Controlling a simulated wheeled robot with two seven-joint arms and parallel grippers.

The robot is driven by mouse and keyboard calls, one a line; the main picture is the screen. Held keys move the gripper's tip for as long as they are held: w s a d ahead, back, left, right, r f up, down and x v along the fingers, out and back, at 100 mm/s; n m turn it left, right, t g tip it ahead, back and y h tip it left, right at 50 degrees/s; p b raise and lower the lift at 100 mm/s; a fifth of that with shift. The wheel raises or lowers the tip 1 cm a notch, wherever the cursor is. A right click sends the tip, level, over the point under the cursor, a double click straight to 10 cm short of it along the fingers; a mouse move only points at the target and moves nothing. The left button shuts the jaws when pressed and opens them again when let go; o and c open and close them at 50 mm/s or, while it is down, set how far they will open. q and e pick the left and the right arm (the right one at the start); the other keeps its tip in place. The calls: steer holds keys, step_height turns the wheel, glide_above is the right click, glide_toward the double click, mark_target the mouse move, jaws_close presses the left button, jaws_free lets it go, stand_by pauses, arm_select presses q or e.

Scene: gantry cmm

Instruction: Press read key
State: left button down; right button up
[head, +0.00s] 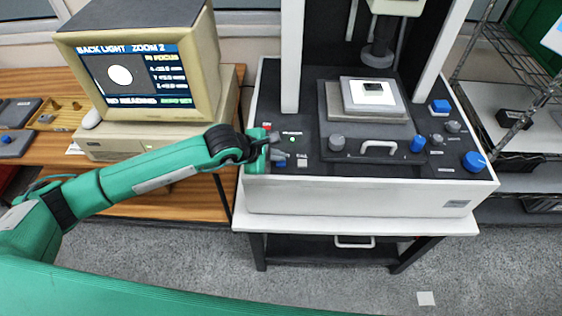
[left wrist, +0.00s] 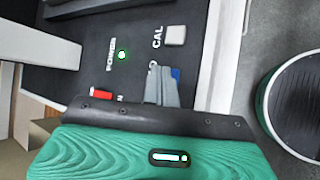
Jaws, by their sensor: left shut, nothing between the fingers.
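The control panel (head: 310,172) is the dark front deck of a white measuring machine. My left gripper (head: 276,152) is at the panel's left front corner, fingers shut and empty. In the left wrist view its fingers (left wrist: 161,86) point down at the panel and partly cover a blue key (left wrist: 175,73). The blue key also shows just below the gripper in the head view (head: 279,163). Its label is hidden, so I cannot read whether it says READ. I cannot tell whether the fingertips touch it. A grey key (left wrist: 176,35) marked CAL sits beside it. My right gripper is out of view.
A red switch (left wrist: 102,94) and a lit green POWER lamp (left wrist: 122,55) are close to the fingers. The monitor (head: 135,75) shows a white disc and a line that appears to say NO READING. A handle (head: 379,147) and blue knobs (head: 474,161) stand farther right.

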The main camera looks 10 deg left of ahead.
mark_target(277, 163)
arm_select(q)
steer(key=shift+f+b, duration=0.45)
steer(key=shift+b, duration=0.15)
stand_by(0.5)
stand_by(0.3)
steer(key=shift+r, duration=0.85)
steer(key=shift+r+p, duration=0.9)
steer(key=shift+r, duration=1.6)
